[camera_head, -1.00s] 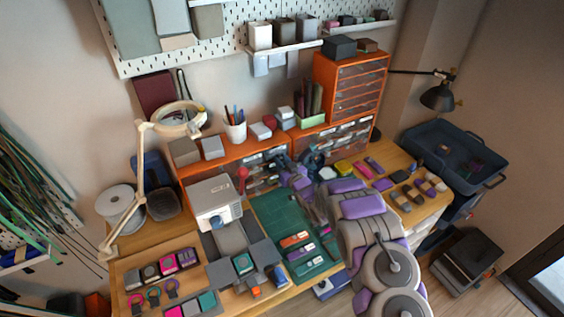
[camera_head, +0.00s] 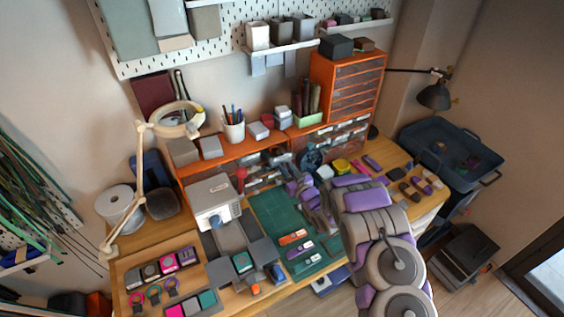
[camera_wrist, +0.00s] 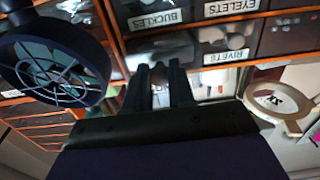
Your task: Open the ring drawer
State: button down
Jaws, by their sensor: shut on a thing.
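My gripper (camera_wrist: 160,75) shows in the wrist view with its two dark fingers close together at the front of a small drawer (camera_wrist: 142,49). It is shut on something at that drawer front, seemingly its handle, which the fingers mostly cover. No label can be read on this drawer. It sits below the drawer marked BUCKLES and left of the one marked RIVETS (camera_wrist: 226,57). In the head view, my gripper (camera_head: 281,166) is at the low orange drawer cabinet (camera_head: 221,157), partly hidden by my arm. How far the drawer is out, I cannot tell.
A dark round fan-like thing (camera_wrist: 54,62) stands close left of my fingers in the wrist view. A white ring-shaped thing (camera_wrist: 303,112) is at the right. In the head view, a green mat (camera_head: 271,217) lies below my gripper, beside a white machine (camera_head: 210,197).

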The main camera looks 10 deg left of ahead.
jog(key=v, duration=0.5)
jog(key=shift+s+d, duration=0.2)
jog(key=shift+s, duration=0.05)
jog(key=c, duration=1)
grip_release()
jog(key=shift+o, duration=0.2)
jog(key=shift+p, duration=0.3)
jog(key=p+v, duration=0.2)
jog(key=v, duration=1.5)
jog(key=shift+d, duration=0.2)
jog(key=shift+s, duration=0.1)
